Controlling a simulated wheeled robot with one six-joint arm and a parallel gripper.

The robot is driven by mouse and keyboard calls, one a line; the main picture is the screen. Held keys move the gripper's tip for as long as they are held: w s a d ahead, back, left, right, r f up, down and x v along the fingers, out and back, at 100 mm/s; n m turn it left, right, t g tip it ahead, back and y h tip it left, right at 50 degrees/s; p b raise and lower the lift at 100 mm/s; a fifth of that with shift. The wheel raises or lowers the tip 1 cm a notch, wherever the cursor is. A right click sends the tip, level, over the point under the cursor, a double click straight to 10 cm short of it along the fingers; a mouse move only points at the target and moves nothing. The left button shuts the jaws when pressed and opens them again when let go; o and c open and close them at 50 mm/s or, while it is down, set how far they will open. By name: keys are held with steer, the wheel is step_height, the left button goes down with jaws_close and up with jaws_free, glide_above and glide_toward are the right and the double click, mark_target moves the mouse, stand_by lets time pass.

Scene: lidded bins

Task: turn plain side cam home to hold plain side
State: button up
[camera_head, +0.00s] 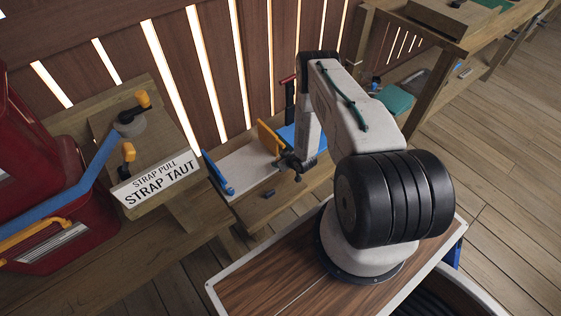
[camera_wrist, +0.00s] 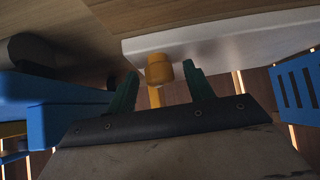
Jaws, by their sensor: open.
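In the wrist view, an orange knob (camera_wrist: 159,69) on a thin yellow stem stands in front of a white panel (camera_wrist: 230,42). My gripper (camera_wrist: 161,70) is open, with one green finger on each side of the knob. I see no clear contact, and depth is hard to judge. In the head view, an orange upright part (camera_head: 269,138) stands at the white plate (camera_head: 246,168) beside my wrist. I cannot tell whether it is the same knob. No label for the plain side is readable, and my arm hides part of the fixture.
A board (camera_head: 158,178) marked "STRAP PULL STRAP TAUT" carries two yellow-knobbed black levers. A blue strap (camera_head: 80,184) runs by red bins (camera_head: 62,225) at left. A blue clamp (camera_head: 219,175) is on the white plate. A blue slotted part (camera_wrist: 298,88) stands right of my gripper.

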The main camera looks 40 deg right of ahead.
steer(key=c, duration=1)
steer(key=shift+o, duration=0.2)
steer(key=m+h, duration=0.1)
steer(key=m, duration=0.1)
steer(key=m+h, duration=0.1)
steer(key=h, duration=0.1)
steer(key=m+h, duration=0.1)
steer(key=m, duration=0.1)
steer(key=shift+w+a+m+g, duration=0.1)
steer(key=shift+a+m+g, duration=0.2)
steer(key=shift+a+g, duration=0.1)
steer(key=m+g+h, duration=0.1)
steer(key=m+h, duration=0.1)
steer(key=m, duration=0.1)
steer(key=m+g+h, duration=0.1)
steer(key=m+h, duration=0.1)
steer(key=m, duration=0.1)
steer(key=shift+w+a+g, duration=0.15)
steer(key=shift+g, duration=0.25)
steer(key=o, duration=1)
steer(key=shift+c, duration=0.2)
